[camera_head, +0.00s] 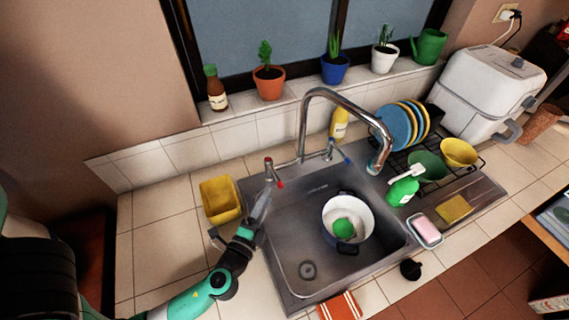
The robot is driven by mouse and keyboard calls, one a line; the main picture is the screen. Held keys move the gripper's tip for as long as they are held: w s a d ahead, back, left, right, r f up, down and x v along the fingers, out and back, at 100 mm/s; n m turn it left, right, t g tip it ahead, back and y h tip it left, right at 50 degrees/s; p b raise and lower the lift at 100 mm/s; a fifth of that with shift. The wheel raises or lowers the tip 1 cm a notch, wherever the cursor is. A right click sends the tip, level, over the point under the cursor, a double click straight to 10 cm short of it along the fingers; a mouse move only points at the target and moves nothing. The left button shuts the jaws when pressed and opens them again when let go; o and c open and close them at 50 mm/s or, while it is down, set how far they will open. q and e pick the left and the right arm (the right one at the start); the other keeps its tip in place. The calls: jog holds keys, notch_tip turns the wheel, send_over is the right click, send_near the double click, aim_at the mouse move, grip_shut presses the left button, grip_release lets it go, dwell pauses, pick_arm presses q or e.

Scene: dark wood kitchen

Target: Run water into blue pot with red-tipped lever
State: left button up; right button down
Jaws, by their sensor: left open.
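The blue pot (329,221) stands in the sink, with a pale inside and dark blue handles; a green thing (344,228) lies in it. The curved chrome faucet (303,118) rises behind the sink, its spout end to the right of the pot. The red-tipped lever (271,170) stands at the faucet's left, its red end pointing down toward the front. A blue-tipped lever (335,149) is at the right. My left gripper (264,199) is open and empty at the sink's left rim, just in front of the red tip, seemingly apart from it. My right gripper is out of view.
A yellow container (220,200) stands left of the sink. A dish rack (445,175) with plates and bowls, a green bottle (403,190) and a soap dish (425,231) are at the right. The sink's front left floor is clear.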

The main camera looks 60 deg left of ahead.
aim_at(278, 176)
pick_arm(q)
jog(key=p+x, duration=0.1)
jog(key=x, duration=1)
jog(key=shift+w+a+r, duration=0.15)
jog(key=shift+a, duration=0.05)
grip_shut()
dwell(0.9)
